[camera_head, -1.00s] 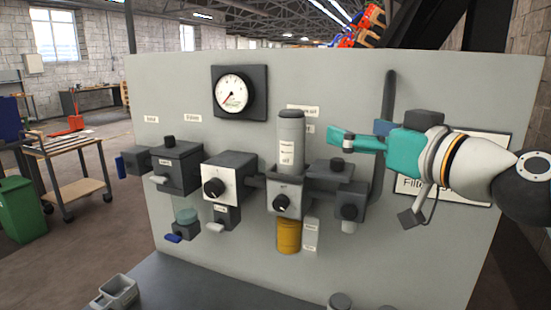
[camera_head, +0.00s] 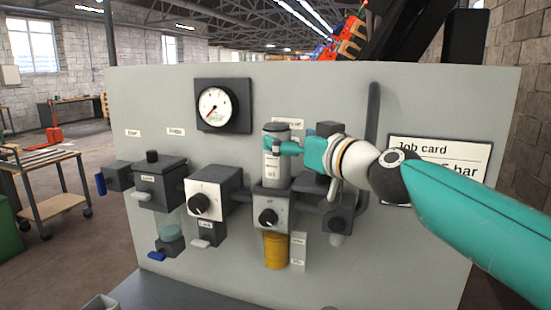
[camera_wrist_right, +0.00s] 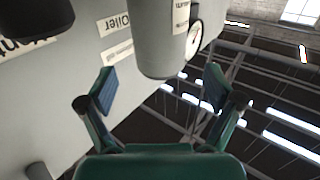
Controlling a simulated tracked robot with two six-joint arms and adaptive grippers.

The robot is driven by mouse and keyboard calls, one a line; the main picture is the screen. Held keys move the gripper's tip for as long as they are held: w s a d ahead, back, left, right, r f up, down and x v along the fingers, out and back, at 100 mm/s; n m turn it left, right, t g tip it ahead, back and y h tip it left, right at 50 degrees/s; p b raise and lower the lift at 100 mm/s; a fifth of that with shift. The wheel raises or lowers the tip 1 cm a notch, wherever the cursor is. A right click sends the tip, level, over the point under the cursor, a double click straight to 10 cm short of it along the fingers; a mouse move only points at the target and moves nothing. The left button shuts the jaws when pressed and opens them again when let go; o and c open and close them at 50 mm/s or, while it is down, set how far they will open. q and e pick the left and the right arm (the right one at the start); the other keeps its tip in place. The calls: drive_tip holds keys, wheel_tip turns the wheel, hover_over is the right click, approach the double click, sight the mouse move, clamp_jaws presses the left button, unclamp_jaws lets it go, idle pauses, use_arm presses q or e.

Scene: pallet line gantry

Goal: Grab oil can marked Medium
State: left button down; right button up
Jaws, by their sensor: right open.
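A grey cylindrical can (camera_head: 274,168) with a white label stands upright above the block with a dial on the panel. The label's small text is too small to read now, so I cannot tell its marking. My right gripper (camera_head: 283,147) is at the can's upper part, partly in front of it. In the right wrist view, the gripper (camera_wrist_right: 160,88) is open and the can (camera_wrist_right: 158,45) lies ahead, centred between the fingertips, with no visible grip on it. My left gripper is not in view.
Valve blocks with knobs (camera_head: 208,193) line the panel (camera_head: 340,85). A yellow bowl (camera_head: 275,251) hangs below the can's block. A pressure gauge (camera_head: 217,105) is at upper left and a job card (camera_head: 450,152) at right. A wooden cart (camera_head: 45,200) stands left.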

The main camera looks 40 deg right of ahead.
drive_tip(key=shift+w+d+f+p, duration=0.15)
drive_tip(key=shift+w+d, duration=0.1)
drive_tip(key=shift+w, duration=1.1)
drive_tip(key=shift+w+d+p, duration=0.15)
drive_tip(key=shift+w+d, duration=0.05)
drive_tip(key=shift+w, duration=1.1)
clamp_jaws()
drive_tip(key=shift+s, duration=0.1)
wheel_tip(320, 180, up, 2)
drive_tip(key=shift+r+p, duration=0.1)
drive_tip(key=shift+p, duration=0.8)
wheel_tip(320, 180, up, 10)
drive_tip(key=p, duration=0.8)
drive_tip(key=shift+f, duration=0.25)
wheel_tip(320, 180, up, 7)
hover_over(284, 128)
drive_tip(key=w, duration=0.3)
drive_tip(key=shift+s+d+r+p, duration=0.15)
drive_tip(key=shift+s+r+p, duration=0.1)
drive_tip(key=shift+r+p, duration=0.3)
